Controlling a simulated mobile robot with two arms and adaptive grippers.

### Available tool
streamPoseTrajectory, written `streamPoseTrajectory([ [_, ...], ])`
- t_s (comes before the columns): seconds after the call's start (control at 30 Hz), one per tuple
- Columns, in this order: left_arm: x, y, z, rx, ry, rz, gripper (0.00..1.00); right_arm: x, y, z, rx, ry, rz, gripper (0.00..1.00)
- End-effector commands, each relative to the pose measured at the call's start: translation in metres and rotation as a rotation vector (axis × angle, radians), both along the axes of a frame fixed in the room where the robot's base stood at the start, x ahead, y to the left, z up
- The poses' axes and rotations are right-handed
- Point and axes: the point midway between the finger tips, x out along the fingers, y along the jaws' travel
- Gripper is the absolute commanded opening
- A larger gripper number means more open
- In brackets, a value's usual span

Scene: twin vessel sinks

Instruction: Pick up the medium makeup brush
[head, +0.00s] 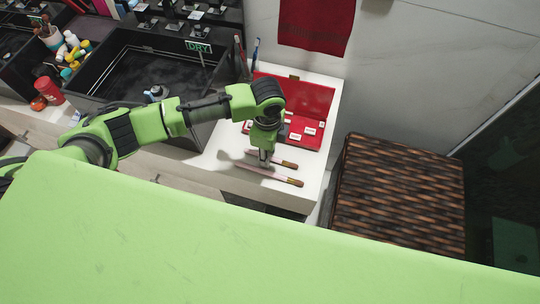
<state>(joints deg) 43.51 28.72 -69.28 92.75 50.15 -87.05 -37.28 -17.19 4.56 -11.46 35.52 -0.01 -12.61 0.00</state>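Two makeup brushes with pale pink handles and brown ends lie on the white counter (232,178) in front of an open red case. The upper, shorter-looking brush (287,164) is partly hidden by my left gripper; the lower, longer-looking brush (270,175) lies just nearer. I cannot tell which of them is the medium one. My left gripper (265,160) points down over the upper brush. Its fingertips are small and partly hidden, so I cannot tell whether they are open or touching it. My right gripper is not in view.
The open red case (309,103) stands behind the brushes. A black sink (150,68) lies to the left, with bottles and a red jar (49,90) further left. A brown woven basket (400,190) stands right of the counter. A red towel (317,22) hangs on the wall.

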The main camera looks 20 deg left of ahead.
Motion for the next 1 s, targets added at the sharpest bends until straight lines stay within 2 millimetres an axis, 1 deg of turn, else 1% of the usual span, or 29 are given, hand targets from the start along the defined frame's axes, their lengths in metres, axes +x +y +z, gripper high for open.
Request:
streamPoseTrajectory([
  [0.23, 0.0, 0.0, -0.003, 0.0, 0.0, -0.001, 0.3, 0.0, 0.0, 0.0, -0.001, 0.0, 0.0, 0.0],
  [0.33, 0.0, 0.0, -0.002, 0.0, 0.0, -0.001, 0.04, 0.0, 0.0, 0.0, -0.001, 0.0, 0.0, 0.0],
  [0.37, 0.0, 0.0, -0.002, 0.0, 0.0, -0.001, 0.0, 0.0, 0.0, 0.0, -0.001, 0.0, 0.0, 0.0],
  [0.77, 0.0, 0.0, -0.001, -0.001, -0.001, -0.001, 0.0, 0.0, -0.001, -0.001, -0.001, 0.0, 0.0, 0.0],
  [0.87, 0.001, 0.0, 0.004, -0.001, -0.003, -0.001, 0.0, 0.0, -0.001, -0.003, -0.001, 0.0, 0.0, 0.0],
  [0.97, 0.001, -0.001, 0.014, -0.002, -0.004, -0.002, 0.0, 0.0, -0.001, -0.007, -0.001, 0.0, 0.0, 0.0],
  [1.0, 0.001, -0.001, 0.021, -0.003, -0.003, -0.002, 0.0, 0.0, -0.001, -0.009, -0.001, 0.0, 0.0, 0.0],
])
